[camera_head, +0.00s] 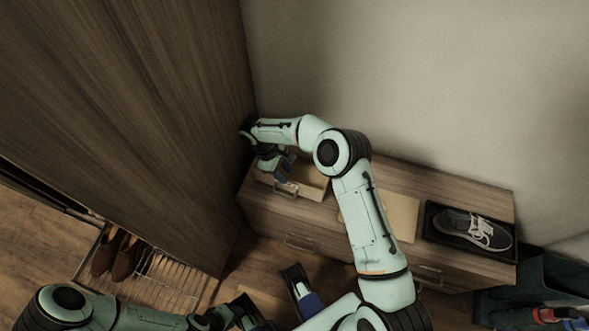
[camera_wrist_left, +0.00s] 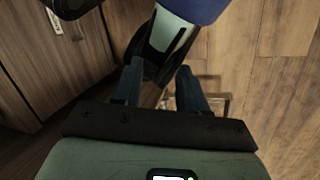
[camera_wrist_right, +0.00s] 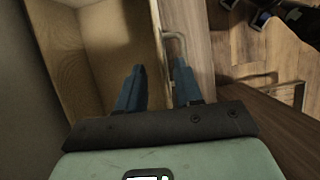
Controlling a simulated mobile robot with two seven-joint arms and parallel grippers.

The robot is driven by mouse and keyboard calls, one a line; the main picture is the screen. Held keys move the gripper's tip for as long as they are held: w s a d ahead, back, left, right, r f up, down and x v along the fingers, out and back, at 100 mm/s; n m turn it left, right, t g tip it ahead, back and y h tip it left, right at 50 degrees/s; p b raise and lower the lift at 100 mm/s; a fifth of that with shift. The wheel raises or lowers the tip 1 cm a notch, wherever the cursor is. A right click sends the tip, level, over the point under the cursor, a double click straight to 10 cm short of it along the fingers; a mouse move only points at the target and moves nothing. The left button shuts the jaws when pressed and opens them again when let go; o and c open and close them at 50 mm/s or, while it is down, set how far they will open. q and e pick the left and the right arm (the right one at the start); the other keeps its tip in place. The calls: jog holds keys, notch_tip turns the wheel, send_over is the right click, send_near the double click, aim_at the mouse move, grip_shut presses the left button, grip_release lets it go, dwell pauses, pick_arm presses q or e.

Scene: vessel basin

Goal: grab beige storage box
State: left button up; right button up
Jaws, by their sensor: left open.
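A flat beige surface, possibly the top of the beige storage box (camera_head: 402,218), shows on the low wooden cabinet, partly hidden behind my right arm. My right gripper (camera_head: 283,170) is over an open drawer at the cabinet's left end. In the right wrist view its fingers (camera_wrist_right: 159,68) are apart, astride the drawer's front edge, close to a metal handle (camera_wrist_right: 174,38); I cannot tell whether they touch. The drawer's pale wooden inside looks empty where visible. My left gripper (camera_wrist_left: 160,66) is open and empty above the floor.
A tall wooden wardrobe (camera_head: 130,110) stands left, with brown shoes (camera_head: 110,252) on a rack below. A grey sneaker (camera_head: 470,228) lies in a black tray (camera_head: 432,220) on the cabinet's right end. A dark bin (camera_head: 545,285) stands at lower right. A wall closes the back.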

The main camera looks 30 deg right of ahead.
send_over(289, 191)
jog(key=shift+w+f, duration=0.1)
jog(key=shift+f, duration=2.5)
pick_arm(q)
jog(key=shift+w+a+f, duration=0.25)
jog(key=shift+w+f, duration=0.15)
jog(key=shift+w, duration=0.1)
jog(key=shift+f+b, duration=0.35)
jog(key=shift+b, duration=0.2)
pick_arm(e)
jog(key=shift+f, duration=0.2)
grip_shut()
